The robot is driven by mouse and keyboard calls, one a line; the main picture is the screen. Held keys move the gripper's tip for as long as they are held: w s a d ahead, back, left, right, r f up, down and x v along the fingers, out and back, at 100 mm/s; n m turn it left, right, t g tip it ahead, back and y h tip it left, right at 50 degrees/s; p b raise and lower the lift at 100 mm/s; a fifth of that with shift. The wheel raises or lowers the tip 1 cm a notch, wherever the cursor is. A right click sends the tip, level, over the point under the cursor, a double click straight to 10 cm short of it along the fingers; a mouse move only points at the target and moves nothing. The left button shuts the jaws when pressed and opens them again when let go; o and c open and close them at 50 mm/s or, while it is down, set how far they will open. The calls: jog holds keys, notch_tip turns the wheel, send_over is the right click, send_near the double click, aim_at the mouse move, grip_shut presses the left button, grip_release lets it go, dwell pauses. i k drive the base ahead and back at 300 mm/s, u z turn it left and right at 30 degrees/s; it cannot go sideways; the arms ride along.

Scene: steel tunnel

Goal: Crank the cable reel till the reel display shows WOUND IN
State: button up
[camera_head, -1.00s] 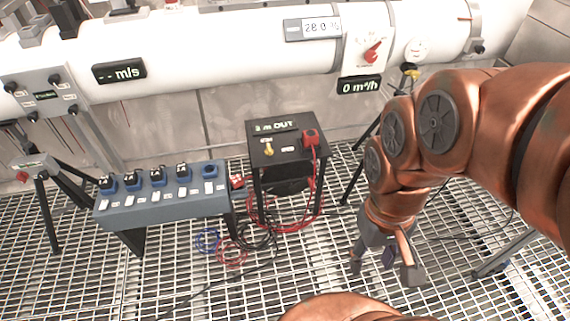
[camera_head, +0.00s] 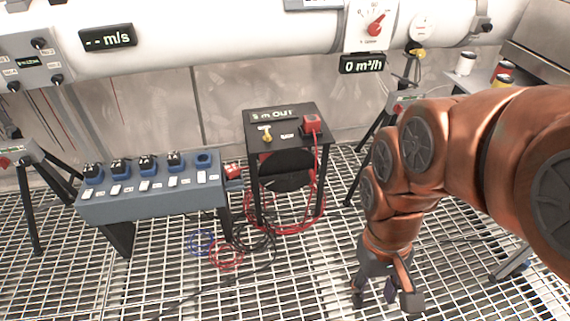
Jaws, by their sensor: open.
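The cable reel stand (camera_head: 288,112) is a black table-like frame in the middle, with a dark drum (camera_head: 288,172) under its top. The reel display (camera_head: 275,116) on the top is blurred now; it looks like "3 m OUT". A small brass-yellow handle (camera_head: 266,134), perhaps the crank, sits on the top at left. A red plug or block (camera_head: 312,123) sits at the right corner with a red cable running down. My gripper (camera_head: 386,298) is open and empty, pointing down over the grating, in front and to the right of the reel stand, well apart from it.
A blue-grey socket box (camera_head: 150,201) on legs stands left of the reel. Coiled red, blue and black cables (camera_head: 228,254) lie on the grating before it. A white pipe (camera_head: 200,45) with instruments runs behind. A side table with cans (camera_head: 466,64) stands at the far right.

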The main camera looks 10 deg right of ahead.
aim_at(300, 159)
jog(key=k, duration=0.5)
jog(key=u, duration=0.85)
jog(key=i, duration=0.95)
jog(key=z, duration=0.05)
